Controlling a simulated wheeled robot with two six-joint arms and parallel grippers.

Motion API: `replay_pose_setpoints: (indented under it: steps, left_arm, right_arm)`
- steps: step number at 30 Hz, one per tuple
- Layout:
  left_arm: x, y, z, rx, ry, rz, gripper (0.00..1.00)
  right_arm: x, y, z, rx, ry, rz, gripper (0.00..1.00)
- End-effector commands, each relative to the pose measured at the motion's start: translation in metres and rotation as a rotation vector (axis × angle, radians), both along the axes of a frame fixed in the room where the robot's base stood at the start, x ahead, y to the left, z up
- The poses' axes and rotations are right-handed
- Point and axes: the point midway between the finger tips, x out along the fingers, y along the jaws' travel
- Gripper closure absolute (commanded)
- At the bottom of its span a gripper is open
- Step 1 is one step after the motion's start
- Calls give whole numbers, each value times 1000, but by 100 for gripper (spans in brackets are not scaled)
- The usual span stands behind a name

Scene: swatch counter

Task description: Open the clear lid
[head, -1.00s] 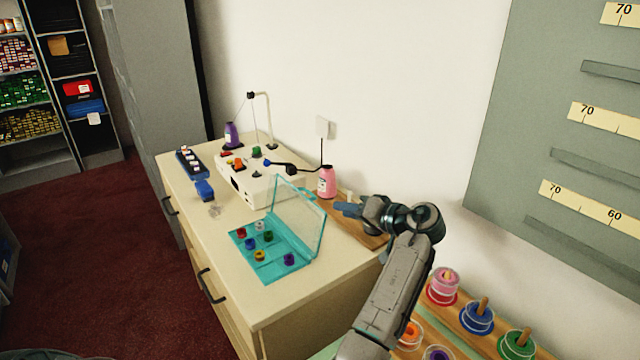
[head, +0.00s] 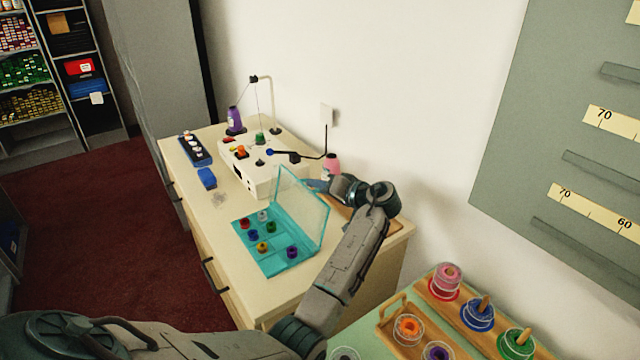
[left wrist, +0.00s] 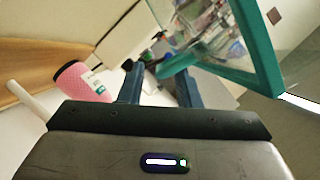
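The clear lid (head: 303,210) stands raised, roughly upright, along the back side of the teal box (head: 268,268) on the cream counter. Its teal rim (left wrist: 243,45) fills the upper right of the left wrist view. The box's inside shows several small coloured bobbins. My left gripper (head: 313,185) is behind the lid near its upper corner, on the wall side. I cannot tell whether a finger touches the lid. My right gripper is out of view.
A pink cone (head: 332,165) stands close beside my left gripper; it also shows in the left wrist view (left wrist: 78,82). A white machine (head: 262,170) is beyond the box. A wooden rack of spools (head: 400,325) is at the lower right. The counter's front left is clear.

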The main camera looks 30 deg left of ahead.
Motion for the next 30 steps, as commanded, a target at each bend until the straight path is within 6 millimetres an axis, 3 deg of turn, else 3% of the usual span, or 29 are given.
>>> replay_pose_setpoints:
  steps: [9,14,22,30]
  left_arm:
    - [0,3,-1,-1,0,-1,69]
    - [0,2,-2,-1,1,0,100]
    - [-2,3,-2,-8,-12,0,100]
    - [-21,11,9,-69,-163,3,100]
  right_arm:
    - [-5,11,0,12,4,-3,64]
    - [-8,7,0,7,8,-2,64]
    - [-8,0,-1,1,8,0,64]
    - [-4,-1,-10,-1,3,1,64]
